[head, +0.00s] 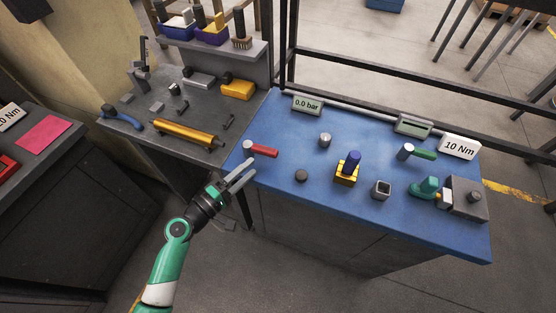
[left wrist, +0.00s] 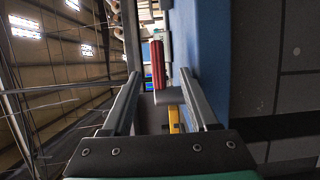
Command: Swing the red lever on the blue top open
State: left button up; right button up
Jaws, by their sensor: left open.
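The red lever (head: 264,151) sits at the left end of the blue top (head: 290,135). Its red handle points right from a grey round hub (head: 248,146). My left gripper (head: 250,167) is open and empty, just in front of the lever at the blue top's left edge. In the left wrist view the red lever (left wrist: 158,64) shows between the two spread fingers (left wrist: 160,73), beyond their tips, with the grey hub (left wrist: 169,96) below it. I see no contact. My right gripper is not in view.
A green-handled valve (head: 418,153) is further right. A gauge reading 0.0 bar (head: 307,104) stands behind. A grey bench (head: 170,110) adjoins on the left.

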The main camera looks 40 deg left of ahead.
pick_arm(q)
jog(key=shift+w+a+r, duration=0.1)
jog(key=shift+w+r, duration=0.05)
jog(key=shift+w, duration=0.05)
jog(key=w+b, duration=0.1)
jog(key=w, duration=1)
jog(key=shift+w, duration=0.3)
jog(key=shift+c, duration=0.3)
grip_shut()
dwell(0.4)
